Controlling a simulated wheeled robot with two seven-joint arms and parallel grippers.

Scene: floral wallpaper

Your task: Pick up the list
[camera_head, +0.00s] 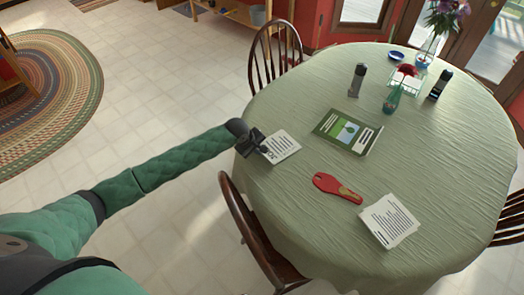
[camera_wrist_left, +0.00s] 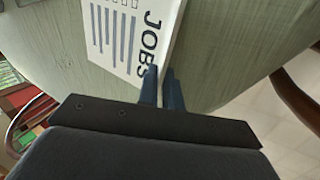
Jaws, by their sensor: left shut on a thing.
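The list (camera_head: 281,147) is a white card with printed lines at the left edge of the round table. In the left wrist view the list (camera_wrist_left: 118,32) shows the heading "JOBS" and small boxes beside its lines. My left gripper (camera_head: 261,149) reaches in from the left and is shut on the near edge of the list. In the wrist view its two dark fingers (camera_wrist_left: 163,78) pinch the list's edge. I cannot tell whether the list is clear of the cloth. My right gripper is not in view.
The table (camera_head: 300,205) has a green cloth. A green booklet (camera_head: 347,131), a red paddle-shaped object (camera_head: 337,187) and a stack of white papers (camera_head: 389,221) lie on it. Vases and dark shakers stand farther back. Wooden chairs (camera_head: 273,55) surround it.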

